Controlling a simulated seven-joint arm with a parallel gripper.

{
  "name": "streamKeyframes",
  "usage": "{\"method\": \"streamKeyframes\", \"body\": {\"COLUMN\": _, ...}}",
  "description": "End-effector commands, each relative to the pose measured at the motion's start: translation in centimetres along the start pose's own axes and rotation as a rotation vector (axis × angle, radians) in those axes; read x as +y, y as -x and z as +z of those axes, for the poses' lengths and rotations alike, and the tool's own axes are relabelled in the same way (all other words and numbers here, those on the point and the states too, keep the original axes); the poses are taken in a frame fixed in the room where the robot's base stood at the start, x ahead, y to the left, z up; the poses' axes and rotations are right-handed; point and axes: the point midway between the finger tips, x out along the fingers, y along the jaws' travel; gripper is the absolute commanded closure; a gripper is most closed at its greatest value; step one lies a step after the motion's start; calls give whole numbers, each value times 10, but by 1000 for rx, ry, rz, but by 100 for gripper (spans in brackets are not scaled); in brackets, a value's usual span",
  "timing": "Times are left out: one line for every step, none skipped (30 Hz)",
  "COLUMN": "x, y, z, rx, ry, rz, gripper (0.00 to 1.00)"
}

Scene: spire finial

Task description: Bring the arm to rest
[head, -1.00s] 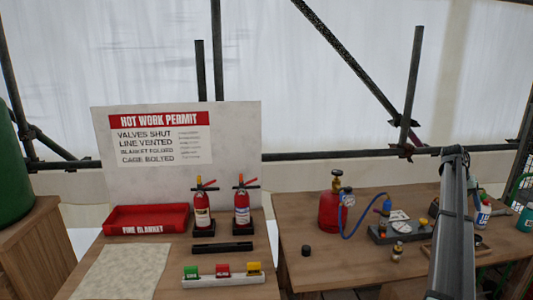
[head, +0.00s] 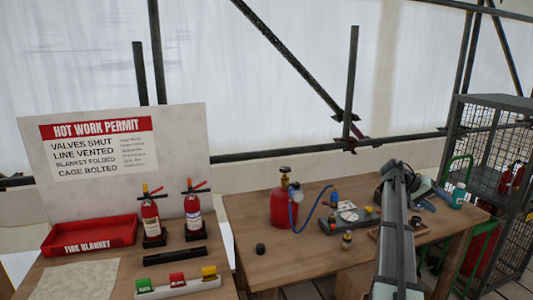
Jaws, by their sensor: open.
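My arm shows at the right of the head view as a long grey link rising from the bottom edge over the right-hand workbench (head: 335,249). Its far end, with dark and pale parts around it, sits in front of the bench's back right part. I cannot make out any gripper fingers there. The arm hides part of the bench and some of the things on it.
A red gas cylinder (head: 284,205) with a blue hose stands on this bench. The left bench holds a red fire blanket tray (head: 93,235), two extinguishers (head: 150,217) and a permit board (head: 180,150). A mesh cage (head: 490,145) stands at right.

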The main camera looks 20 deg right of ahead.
Motion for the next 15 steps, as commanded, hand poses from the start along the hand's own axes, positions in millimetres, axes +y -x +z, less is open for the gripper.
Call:
{"method": "streamKeyframes", "body": {"x": -10, "y": 3, "z": 7, "rx": -1, "ry": 14, "rz": -13, "gripper": 37}}
{"method": "streamKeyframes", "body": {"x": -16, "y": 4, "z": 10, "rx": -2, "ry": 22, "rz": -22, "gripper": 37}}
{"method": "streamKeyframes", "body": {"x": -24, "y": 6, "z": 15, "rx": -4, "ry": 33, "rz": -32, "gripper": 37}}
{"method": "streamKeyframes", "body": {"x": -30, "y": 8, "z": 18, "rx": -5, "ry": 43, "rz": -41, "gripper": 37}}
{"method": "streamKeyframes", "body": {"x": -37, "y": 9, "z": 22, "rx": -6, "ry": 54, "rz": -51, "gripper": 37}}
{"method": "streamKeyframes", "body": {"x": -46, "y": 12, "z": 27, "rx": -7, "ry": 68, "rz": -64, "gripper": 37}}
{"method": "streamKeyframes", "body": {"x": -54, "y": 14, "z": 32, "rx": -9, "ry": 81, "rz": -75, "gripper": 37}}
{"method": "streamKeyframes", "body": {"x": -62, "y": 16, "z": 37, "rx": -10, "ry": 92, "rz": -86, "gripper": 37}}
{"method": "streamKeyframes", "body": {"x": -72, "y": 19, "z": 44, "rx": -12, "ry": 108, "rz": -101, "gripper": 37}}
{"method": "streamKeyframes", "body": {"x": -82, "y": 22, "z": 51, "rx": -14, "ry": 124, "rz": -114, "gripper": 37}}
{"method": "streamKeyframes", "body": {"x": -91, "y": 24, "z": 57, "rx": -16, "ry": 139, "rz": -128, "gripper": 37}}
{"method": "streamKeyframes", "body": {"x": -105, "y": 28, "z": 68, "rx": -20, "ry": 164, "rz": -148, "gripper": 37}}
{"method": "streamKeyframes", "body": {"x": -116, "y": 32, "z": 76, "rx": -23, "ry": 183, "rz": -164, "gripper": 37}}
{"method": "streamKeyframes", "body": {"x": -129, "y": 36, "z": 86, "rx": -26, "ry": 206, "rz": -183, "gripper": 37}}
{"method": "streamKeyframes", "body": {"x": -146, "y": 41, "z": 101, "rx": -30, "ry": 238, "rz": -209, "gripper": 37}}
